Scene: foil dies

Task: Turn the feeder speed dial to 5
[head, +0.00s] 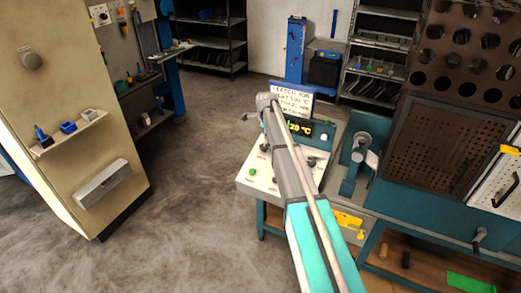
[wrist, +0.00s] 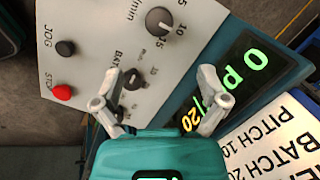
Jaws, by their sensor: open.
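In the wrist view, a round black dial (wrist: 160,20) with a pale pointer mark sits on the light panel near the top. The numbers 5, 10 and 15 and the text "m/min" are printed around it. The mark seems to face the 10 side, but the exact setting is hard to read. My gripper (wrist: 160,86) is open and empty, its two grey fingers spread apart below the dial in the picture. The left fingertip appears near a second black knob (wrist: 133,79) labelled "BATCH"; contact cannot be told. In the head view my arm covers part of the panel and my fingers cannot be made out.
A black JOG button (wrist: 65,48) and a red STOP button (wrist: 63,92) are on the panel's left. A lit display (wrist: 245,68) and a printed card (wrist: 270,140) lie to the right. In the head view, a teal machine (head: 355,155) stands right of the panel (head: 258,178); open floor lies left.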

